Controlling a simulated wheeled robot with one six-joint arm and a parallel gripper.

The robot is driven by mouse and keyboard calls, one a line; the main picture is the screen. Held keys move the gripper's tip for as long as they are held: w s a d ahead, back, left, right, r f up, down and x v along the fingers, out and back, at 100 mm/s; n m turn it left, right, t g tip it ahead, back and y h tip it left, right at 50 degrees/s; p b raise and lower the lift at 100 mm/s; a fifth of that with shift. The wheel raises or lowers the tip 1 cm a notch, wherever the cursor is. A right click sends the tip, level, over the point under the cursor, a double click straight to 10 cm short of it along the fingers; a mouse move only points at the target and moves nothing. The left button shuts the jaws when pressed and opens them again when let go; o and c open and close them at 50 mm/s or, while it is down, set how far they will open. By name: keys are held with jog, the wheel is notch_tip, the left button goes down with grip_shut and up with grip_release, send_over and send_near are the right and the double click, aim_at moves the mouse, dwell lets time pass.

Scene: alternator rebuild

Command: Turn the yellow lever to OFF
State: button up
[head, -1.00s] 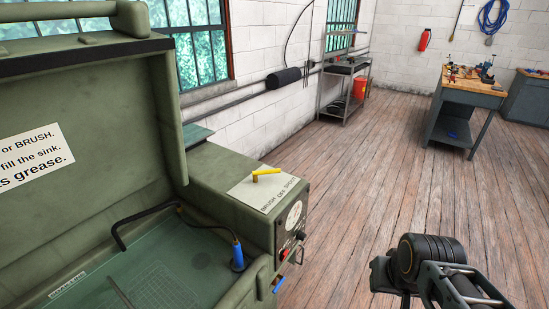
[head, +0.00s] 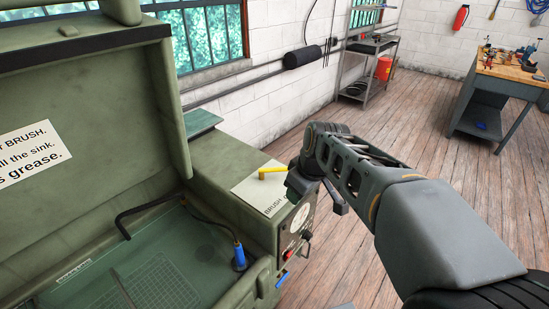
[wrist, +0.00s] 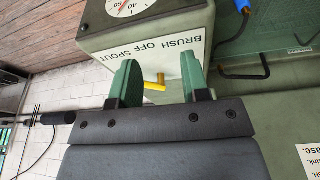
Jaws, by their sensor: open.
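The yellow lever (head: 273,170) stands on top of the green control box, at a white label (head: 247,191) reading BRUSH OFF SPOUT. Its handle points to the right in the head view, and I cannot tell which word it lines up with. In the wrist view the lever (wrist: 155,85) shows in the gap between the two green fingers of my gripper (wrist: 159,75). My gripper is open and holds nothing; contact with the lever is not visible. In the head view the gripper's end (head: 300,184) is just right of the lever, its fingers mostly hidden.
The box's front carries a round gauge (head: 301,218) and a red knob (head: 306,252). The green sink (head: 165,265) with its raised lid (head: 85,100) lies to the left, with a blue-handled brush (head: 239,257) inside. Open wooden floor lies to the right.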

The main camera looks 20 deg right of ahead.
aim_at(283, 168)
jog(key=w+d+r+n+y+p, duration=0.3)
jog(key=w+d+r+n+p, duration=0.15)
jog(key=w+r+n, duration=0.5)
jog(key=shift+n, duration=0.55)
jog(key=x, duration=0.5)
jog(key=w+d+p+x, duration=0.1)
jog(key=x, duration=0.9)
jog(key=shift+w+d+f, duration=0.1)
jog(key=shift+w+f, duration=0.15)
jog(key=shift+w, duration=0.1)
grip_shut()
